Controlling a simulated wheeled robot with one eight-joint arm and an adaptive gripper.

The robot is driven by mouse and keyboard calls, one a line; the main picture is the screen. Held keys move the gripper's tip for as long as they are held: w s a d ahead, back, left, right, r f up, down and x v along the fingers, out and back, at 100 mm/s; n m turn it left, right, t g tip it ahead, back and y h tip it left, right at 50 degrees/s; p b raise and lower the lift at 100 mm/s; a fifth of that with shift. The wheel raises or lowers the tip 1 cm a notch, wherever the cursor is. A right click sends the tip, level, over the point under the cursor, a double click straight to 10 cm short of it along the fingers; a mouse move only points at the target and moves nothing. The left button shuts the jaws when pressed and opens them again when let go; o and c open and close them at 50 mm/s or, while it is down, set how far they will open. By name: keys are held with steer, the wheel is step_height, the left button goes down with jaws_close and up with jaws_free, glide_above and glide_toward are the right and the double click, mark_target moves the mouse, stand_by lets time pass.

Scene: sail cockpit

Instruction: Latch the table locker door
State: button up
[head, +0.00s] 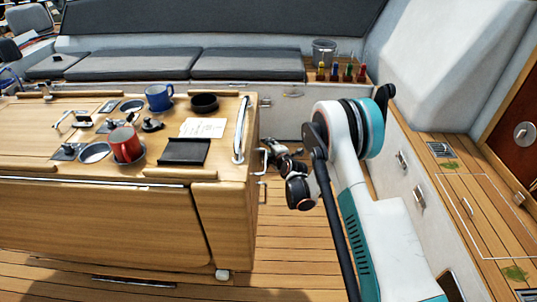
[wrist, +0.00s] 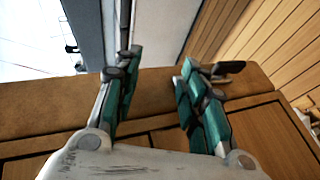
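The wooden cockpit table (head: 110,225) stands at left in the head view. Its narrow end panel (head: 228,225) faces front right, and small metal handles (head: 263,160) project from its right end. I cannot tell which panel is the locker door or whether it is closed. My gripper (head: 280,150) is beside that end, partly hidden by my arm. In the wrist view my gripper (wrist: 158,62) is open with nothing between its teal fingers. Brown wooden panels (wrist: 265,130) with dark seams lie behind the fingers. A dark lever-like piece (wrist: 232,67) shows beside the right fingertip; contact is unclear.
A red mug (head: 126,145), blue mug (head: 159,97), black bowl (head: 204,103) and black tray (head: 184,151) are on the tabletop. A white side locker (head: 400,165) bounds the right. Plank floor (head: 285,235) is open between table and my arm.

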steer(key=shift+r, duration=0.2)
steer(key=d+r+p, duration=0.2)
steer(key=d+r, duration=0.1)
steer(key=r, duration=0.4)
steer(key=d+r+p, duration=0.3)
steer(key=r, duration=0.4)
steer(key=shift+r+p, duration=0.2)
steer(key=shift+p, duration=0.15)
stand_by(1.1)
stand_by(0.6)
